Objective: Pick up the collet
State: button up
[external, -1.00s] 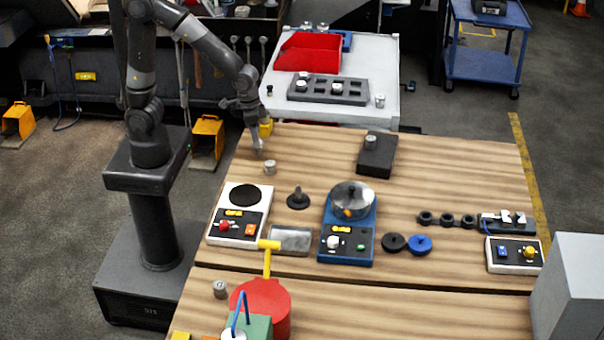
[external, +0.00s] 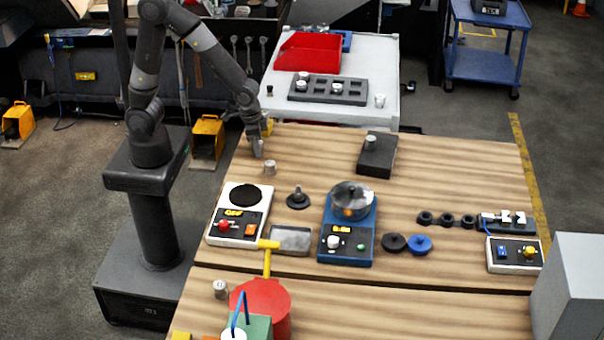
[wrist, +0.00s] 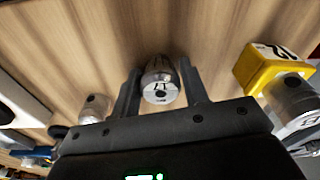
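A silver cylinder (external: 270,167) stands close to my gripper. A yellow block (wrist: 270,68) with a silver cylinder (wrist: 292,98) is at the right in the wrist view. A white control box (external: 240,214) and a dark block (external: 377,157) are farther off. Bare wood (external: 315,150) lies between.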

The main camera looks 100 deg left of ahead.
jog(key=c, duration=0.6)
jog(key=shift+r, duration=0.1)
jog(key=shift+c, duration=0.2)
